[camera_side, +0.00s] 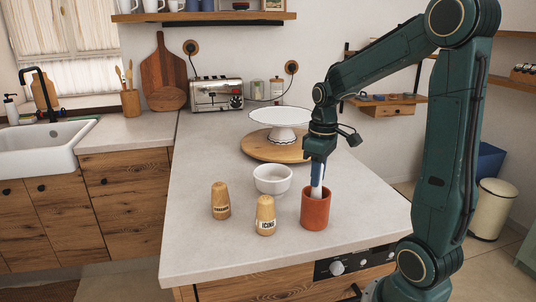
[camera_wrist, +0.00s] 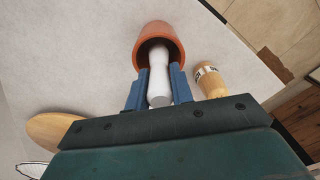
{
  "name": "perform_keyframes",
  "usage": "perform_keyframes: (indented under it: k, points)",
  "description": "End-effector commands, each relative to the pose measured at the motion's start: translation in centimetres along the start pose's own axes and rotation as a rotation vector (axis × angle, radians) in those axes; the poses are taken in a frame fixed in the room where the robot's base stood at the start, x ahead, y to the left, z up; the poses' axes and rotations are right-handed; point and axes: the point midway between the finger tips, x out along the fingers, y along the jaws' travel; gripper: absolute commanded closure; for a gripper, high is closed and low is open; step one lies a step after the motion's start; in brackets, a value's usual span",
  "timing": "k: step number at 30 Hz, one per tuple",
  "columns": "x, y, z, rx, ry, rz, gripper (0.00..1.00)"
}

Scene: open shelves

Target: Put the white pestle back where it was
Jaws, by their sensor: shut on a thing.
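The far end of the pestle reaches into the mouth of the terracotta cup (camera_wrist: 148,30). Whether the pestle touches the cup's bottom is hidden. A white bowl (camera_side: 272,180) stands on the counter just left of the cup.
Two wooden shakers, one marked ICING (camera_side: 265,216) and another (camera_side: 221,201), stand left of the cup. A white cake stand (camera_side: 281,120) on a round wooden board (camera_side: 262,149) and a toaster (camera_side: 217,94) are behind. The counter's front (camera_side: 205,255) is clear.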

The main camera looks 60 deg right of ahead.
Motion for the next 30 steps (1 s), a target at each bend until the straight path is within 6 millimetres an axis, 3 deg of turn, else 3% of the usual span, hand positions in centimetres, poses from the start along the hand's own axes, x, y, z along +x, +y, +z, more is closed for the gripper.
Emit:
perform_keyframes:
  k: [15,29,30]
  points:
    - [4.1,0.0,0.1,0.000,-0.001,-0.001,1.00]
    - [4.6,0.1,0.1,0.000,-0.001,-0.001,1.00]
    - [4.6,0.1,0.1,0.000,-0.001,-0.001,0.71]
